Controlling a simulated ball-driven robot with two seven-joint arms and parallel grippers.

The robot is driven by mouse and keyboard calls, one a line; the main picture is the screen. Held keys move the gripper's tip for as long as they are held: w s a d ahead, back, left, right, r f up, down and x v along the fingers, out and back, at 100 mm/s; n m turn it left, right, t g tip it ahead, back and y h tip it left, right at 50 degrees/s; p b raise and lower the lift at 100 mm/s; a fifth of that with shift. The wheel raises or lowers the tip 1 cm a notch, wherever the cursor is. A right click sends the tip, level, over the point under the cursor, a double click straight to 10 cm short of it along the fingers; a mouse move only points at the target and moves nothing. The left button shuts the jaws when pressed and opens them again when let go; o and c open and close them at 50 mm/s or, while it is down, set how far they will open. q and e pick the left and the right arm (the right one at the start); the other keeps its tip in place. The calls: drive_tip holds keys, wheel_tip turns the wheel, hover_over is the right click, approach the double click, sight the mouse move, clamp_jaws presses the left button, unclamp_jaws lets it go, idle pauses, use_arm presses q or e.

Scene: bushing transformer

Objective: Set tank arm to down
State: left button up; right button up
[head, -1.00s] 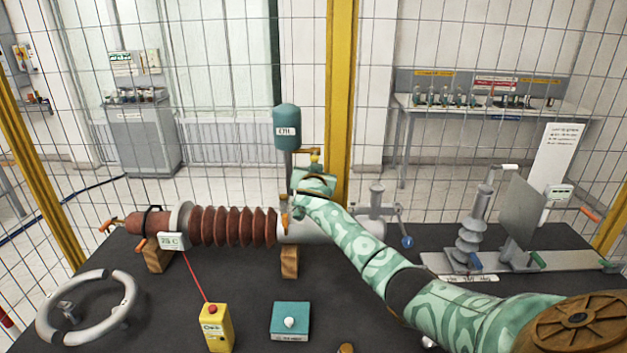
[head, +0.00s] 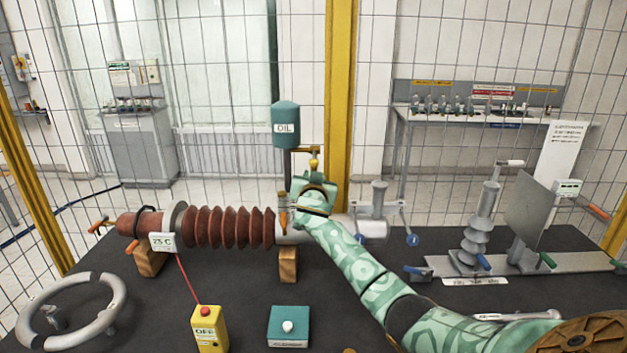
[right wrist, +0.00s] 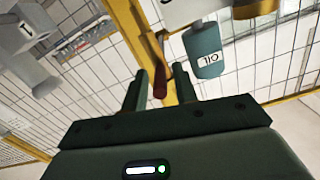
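The teal oil tank (head: 286,126), labelled OIL, stands on a post behind the grey body of the ribbed red-brown bushing (head: 228,227). A short arm with a yellow fitting (head: 314,157) reaches right from below the tank. My right gripper (head: 301,192) is just below this fitting and hides part of the post. In the right wrist view, my right gripper (right wrist: 160,84) is open. A dark red handle (right wrist: 159,80) shows between its fingers, with no clear contact. The tank (right wrist: 203,48) is beyond the right finger. My left gripper is out of view.
An orange-handled part (head: 283,213) stands close left of my right gripper. A grey vessel with blue-ended levers (head: 379,205) is to the right. A yellow button box (head: 209,328), a teal button box (head: 288,325) and a grey ring (head: 72,309) are in front.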

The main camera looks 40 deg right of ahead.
drive_tip(key=shift+a, duration=0.1)
drive_tip(key=v, duration=1.6)
drive_tip(key=shift+p, duration=0.4)
drive_tip(key=shift+s, duration=0.1)
